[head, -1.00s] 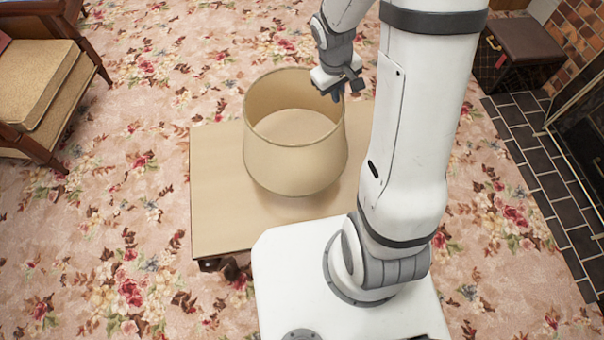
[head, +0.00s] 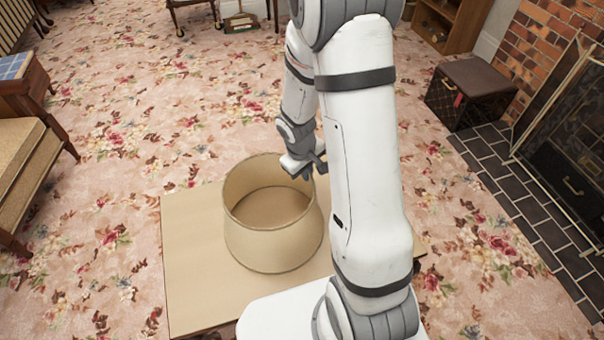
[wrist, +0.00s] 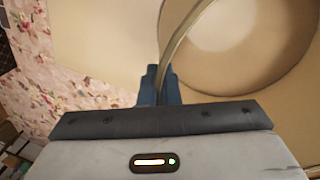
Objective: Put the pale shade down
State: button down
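The pale shade (head: 272,245) is a beige, open-topped drum, upright over the low tan table (head: 190,285). My gripper (head: 308,176) is at the shade's upper right rim. In the wrist view, the dark blue fingers of my gripper (wrist: 158,82) are closed around the rim of the shade (wrist: 290,110), one on each side of its wall. The table top shows through the shade's opening. The shade's lower edge is at or very near the table top; I cannot tell whether they touch.
Bare table top (wrist: 90,35) lies left of the shade. A cushioned wooden chair (head: 25,165) stands at the left. A brown box (head: 470,92) and a fireplace screen (head: 575,120) are at the right. Floral carpet (head: 110,200) around the table is open.

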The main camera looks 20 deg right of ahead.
jog(key=shift+f, duration=0.15)
jog(key=c, duration=1.6)
grip_release()
jog(key=shift+c, duration=0.2)
notch_tip(320, 180, up, 12)
jog(key=a+p, duration=0.2)
jog(key=p, duration=0.1)
jog(key=s+a+r+m+t+y, duration=0.1)
jog(key=s+r+m, duration=0.3)
jog(key=s+r, duration=0.9)
jog(key=shift+s+a+m+y, duration=0.3)
jog(key=shift+s+a+y, duration=0.15)
jog(key=shift+s, duration=0.55)
jog(key=shift+r, duration=0.1)
